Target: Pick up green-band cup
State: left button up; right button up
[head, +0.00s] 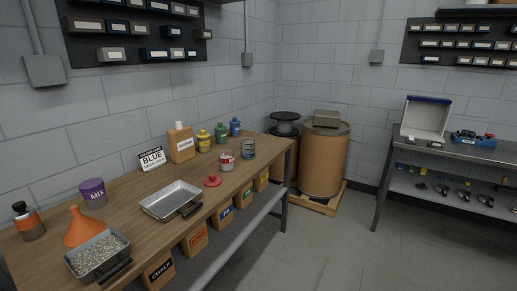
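A small see-through cup (248,149) with a dark band that looks greenish stands upright near the far right end of the wooden bench (130,212). Its band colour is hard to make out at this size. A similar cup with a red band (226,161) stands just to its left and nearer. Neither of my grippers is in view.
Yellow (203,141), green (221,133) and blue (235,127) bottles stand behind the cups. A red lid (212,181), empty metal scoop tray (171,200), pellet-filled tray (97,256) and orange funnel (83,228) lie nearer. A brown drum (324,163) stands beyond the bench.

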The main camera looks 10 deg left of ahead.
aim_at(248, 151)
jog(key=i+l+u, duration=0.15)
jog(key=i+u, duration=0.3)
jog(key=i+l+u, duration=0.3)
jog(key=i+u, duration=0.15)
jog(key=i+l+u, duration=0.4)
jog(key=i+l, duration=0.1)
